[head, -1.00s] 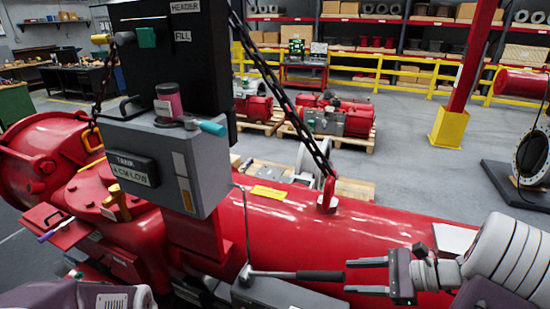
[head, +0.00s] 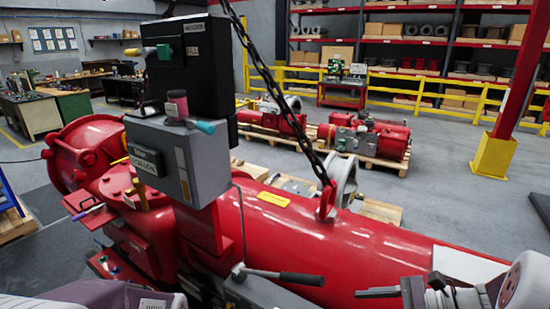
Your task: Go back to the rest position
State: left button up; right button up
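The red valve actuator (head: 300,245) lies across the view, with a grey control box (head: 172,160) and a black box (head: 188,70) mounted on its left part. A lever with a dark handle (head: 288,278) sticks out to the right from the front of the actuator. My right gripper (head: 378,294) is at the lower right edge, in front of the red cylinder and right of the lever handle. One finger shows, with nothing seen in it; the rest is cut off by the frame. My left gripper is not visible; only part of my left arm (head: 110,294) shows at the bottom left.
A chain (head: 280,95) runs from above to a red lifting lug (head: 326,203) on the cylinder. A red pillar with a yellow base (head: 493,157) stands at the right. Pallets with red actuators (head: 370,137), yellow railings and shelves are behind. Open floor (head: 450,190) lies at right.

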jog(key=s+a+f+n+g+h+b, duration=0.35)
jog(key=s+a+f+n+g, duration=0.45)
jog(key=a, duration=0.3)
jog(key=s+d+f+n+t+h+b, duration=0.2)
jog(key=s+d+f+n+h, duration=0.2)
jog(key=f+n+h, duration=0.25)
jog(key=w+d+f+n+t+h, duration=0.1)
jog(key=w+d+n+t, duration=0.1)
jog(key=w+d+n, duration=0.2)
jog(key=shift+w+f+t, duration=0.4)
jog(key=shift+w, duration=0.15)
